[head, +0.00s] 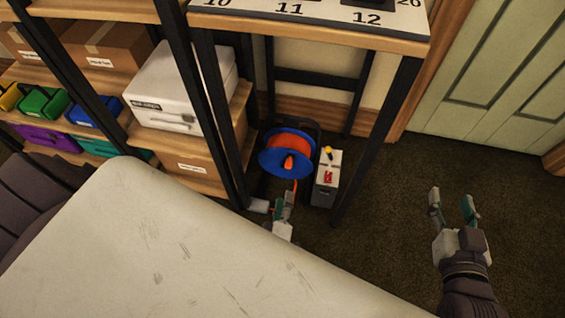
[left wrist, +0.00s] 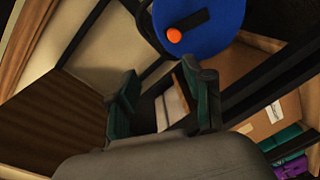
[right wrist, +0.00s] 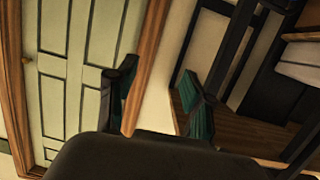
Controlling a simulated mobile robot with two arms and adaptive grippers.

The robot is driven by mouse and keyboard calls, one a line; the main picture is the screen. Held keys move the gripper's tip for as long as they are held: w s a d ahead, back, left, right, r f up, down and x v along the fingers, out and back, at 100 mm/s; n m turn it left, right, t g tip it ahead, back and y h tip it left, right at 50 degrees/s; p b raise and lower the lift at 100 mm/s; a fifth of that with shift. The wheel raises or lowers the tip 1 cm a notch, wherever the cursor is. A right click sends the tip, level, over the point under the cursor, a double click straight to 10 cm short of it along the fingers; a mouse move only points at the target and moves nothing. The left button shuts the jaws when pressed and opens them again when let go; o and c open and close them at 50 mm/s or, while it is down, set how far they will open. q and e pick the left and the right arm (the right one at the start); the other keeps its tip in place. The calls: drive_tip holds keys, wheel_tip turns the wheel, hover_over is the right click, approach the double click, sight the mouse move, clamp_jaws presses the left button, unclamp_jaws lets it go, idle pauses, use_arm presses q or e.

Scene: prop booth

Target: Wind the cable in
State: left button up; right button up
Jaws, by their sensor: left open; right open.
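The cable reel (head: 274,160) is blue with orange cable (head: 288,142) wound on it and stands on the floor under the shelf unit. An orange knob (head: 289,163) sits on its face; the left wrist view shows the knob (left wrist: 173,34) on a black crank arm (left wrist: 195,24) against the blue disc (left wrist: 225,35). A short orange-red strand hangs below the reel, near my left gripper (head: 283,197). That gripper is open, just below the reel, apart from the knob, with nothing seen between its fingers. My right gripper (head: 455,203) is open and empty over the carpet at the right.
A white and grey box (head: 326,180) with a red mark and yellow knob stands right of the reel. Black shelf posts (head: 374,145) frame the space. A pale tabletop (head: 150,240) fills the lower left. The carpet (head: 390,200) at right is clear, before a green door (head: 500,90).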

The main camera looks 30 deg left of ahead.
use_arm(q)
drive_tip(key=shift+v, duration=1.05)
use_arm(e)
drive_tip(key=shift+s+d+f+g, duration=0.2)
drive_tip(key=shift+s+f+g, duration=0.15)
drive_tip(key=shift+f, duration=0.25)
drive_tip(key=shift+s+d+f+g, duration=0.15)
drive_tip(key=shift+s+f+g, duration=0.15)
drive_tip(key=shift+f, duration=0.3)
use_arm(q)
drive_tip(key=shift+f, duration=0.1)
drive_tip(key=shift+p, duration=0.5)
use_arm(e)
drive_tip(key=shift+s+d+f+g+h, duration=0.3)
drive_tip(key=shift+s+f+g+h, duration=0.25)
drive_tip(key=shift+f+g, duration=0.3)
use_arm(q)
drive_tip(key=shift+c, duration=0.2)
